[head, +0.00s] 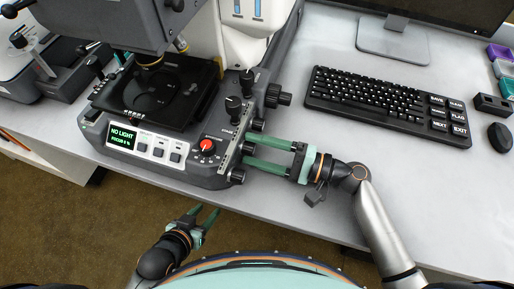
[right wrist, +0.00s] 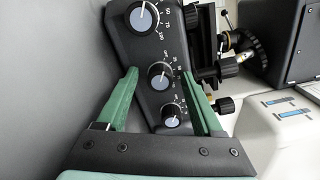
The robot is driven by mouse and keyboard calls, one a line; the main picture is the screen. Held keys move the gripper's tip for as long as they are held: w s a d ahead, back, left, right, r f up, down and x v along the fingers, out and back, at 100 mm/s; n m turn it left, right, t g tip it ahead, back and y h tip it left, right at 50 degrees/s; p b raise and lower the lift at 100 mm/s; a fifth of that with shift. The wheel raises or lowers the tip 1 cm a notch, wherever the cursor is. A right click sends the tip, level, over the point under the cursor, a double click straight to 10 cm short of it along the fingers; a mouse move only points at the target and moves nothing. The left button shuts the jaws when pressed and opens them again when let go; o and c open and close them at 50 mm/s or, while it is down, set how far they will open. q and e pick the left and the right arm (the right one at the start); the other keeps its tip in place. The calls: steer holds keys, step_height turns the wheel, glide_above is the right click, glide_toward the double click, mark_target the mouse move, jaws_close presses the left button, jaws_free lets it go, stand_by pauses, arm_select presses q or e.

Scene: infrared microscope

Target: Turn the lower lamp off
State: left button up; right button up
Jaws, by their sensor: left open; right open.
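The microscope (head: 210,178) stands on the table at left; its display (head: 122,135) reads "NO LIGHT" and "FOCUS 0 %". In the right wrist view, a dark panel carries three dial knobs with pale caps: an upper knob (right wrist: 143,16), a middle knob (right wrist: 160,75) and a lower knob (right wrist: 171,115). I cannot read which one is the lower lamp. My right gripper (head: 246,150) is open at the microscope's right side, fingers either side of the middle knob; contact is unclear. My left gripper (head: 205,212) is open and empty before the table edge.
A keyboard (head: 380,100) lies right of the microscope, with a mouse (head: 499,137) and a monitor stand (head: 393,38) beyond. More dark knobs (head: 234,104) stick up from the microscope's right side. The table front right of my right arm is clear.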

steer(key=b+v, duration=0.1)
steer(key=v, duration=1)
steer(key=shift+s+d, duration=0.15)
steer(key=shift+d, duration=0.15)
steer(key=shift+s+d, duration=0.1)
steer(key=shift+d, duration=0.3)
steer(key=shift+r, duration=0.1)
